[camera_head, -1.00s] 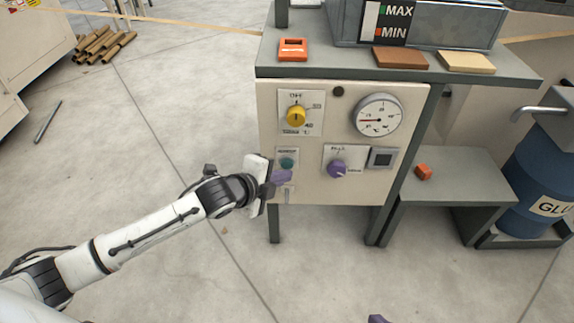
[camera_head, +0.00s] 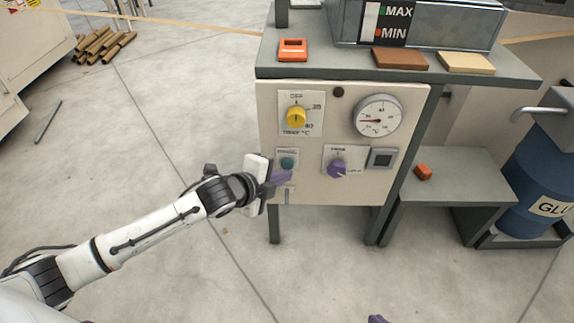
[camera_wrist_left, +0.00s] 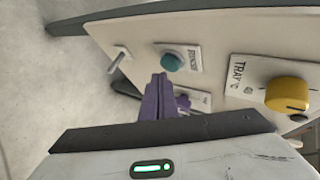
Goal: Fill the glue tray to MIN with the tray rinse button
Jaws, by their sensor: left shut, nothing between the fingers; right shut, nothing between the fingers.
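The teal push button (camera_head: 287,163) is on a small labelled plate on the front of the cream control panel (camera_head: 312,189). It also shows in the left wrist view (camera_wrist_left: 171,62). My left gripper (camera_head: 281,177) is shut and empty, its purple fingers just below the button in the head view. In the left wrist view its fingertips (camera_wrist_left: 160,82) are close to the button and seem apart from it. The metal glue tray (camera_head: 450,27) stands on the bench top with a MAX/MIN gauge (camera_head: 384,24). My right gripper (camera_head: 378,319) shows only as a purple tip at the bottom edge.
The panel also has a yellow temperature knob (camera_head: 297,117), a purple selector knob (camera_head: 337,168), a round dial (camera_head: 377,119) and a square grey switch (camera_head: 381,158). A blue glue drum (camera_head: 545,180) stands at the right.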

